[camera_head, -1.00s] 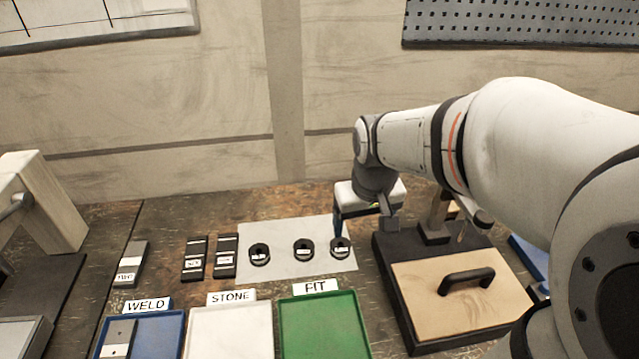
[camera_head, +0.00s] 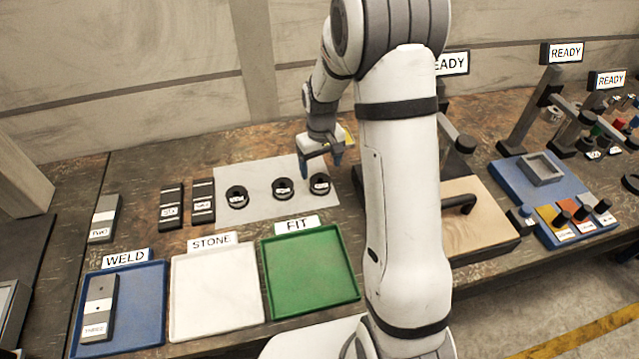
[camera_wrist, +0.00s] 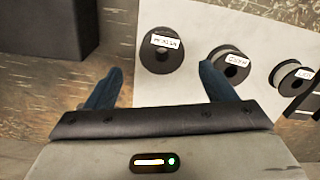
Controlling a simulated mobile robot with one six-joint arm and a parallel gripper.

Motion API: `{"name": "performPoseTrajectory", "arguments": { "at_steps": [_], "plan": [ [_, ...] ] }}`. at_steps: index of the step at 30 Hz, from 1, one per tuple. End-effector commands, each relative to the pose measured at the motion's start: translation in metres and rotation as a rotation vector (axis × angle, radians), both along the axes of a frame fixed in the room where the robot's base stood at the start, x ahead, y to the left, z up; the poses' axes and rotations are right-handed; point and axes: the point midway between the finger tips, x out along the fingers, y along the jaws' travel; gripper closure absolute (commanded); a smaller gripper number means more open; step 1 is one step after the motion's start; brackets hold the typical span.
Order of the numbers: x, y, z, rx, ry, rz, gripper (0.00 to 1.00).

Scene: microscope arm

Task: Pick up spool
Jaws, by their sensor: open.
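Three black spools with white labels stand in a row on a pale sheet: a left one (camera_head: 237,197), a middle one (camera_head: 283,189) and a right one (camera_head: 319,184). The labels are too small to read surely. My gripper (camera_head: 321,167) is above and just behind the right spool, fingers pointing down, open and empty. In the wrist view its blue fingers (camera_wrist: 160,88) are spread wide, with the nearest spool (camera_wrist: 161,50) beyond the gap between them, apart from both. The other two spools (camera_wrist: 230,66) (camera_wrist: 291,77) lie to the right there.
Blue WELD (camera_head: 150,300), white STONE (camera_head: 215,290) and green FIT (camera_head: 310,272) trays stand in front. Grey and black blocks (camera_head: 171,206) lie left of the sheet (camera_head: 262,170). A wooden-topped stand (camera_head: 475,232) is to the right, partly behind my arm.

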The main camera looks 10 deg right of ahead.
Motion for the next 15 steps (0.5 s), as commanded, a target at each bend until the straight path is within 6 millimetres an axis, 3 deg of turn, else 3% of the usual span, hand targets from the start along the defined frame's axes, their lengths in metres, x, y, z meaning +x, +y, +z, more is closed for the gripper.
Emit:
{"name": "performPoseTrajectory", "arguments": {
  "at_steps": [9,15],
  "plan": [
    [-0.004,0.002,-0.043,0.000,0.003,-0.002,0.23],
    [-0.003,0.001,-0.051,0.000,0.000,-0.002,0.23]
  ]
}}
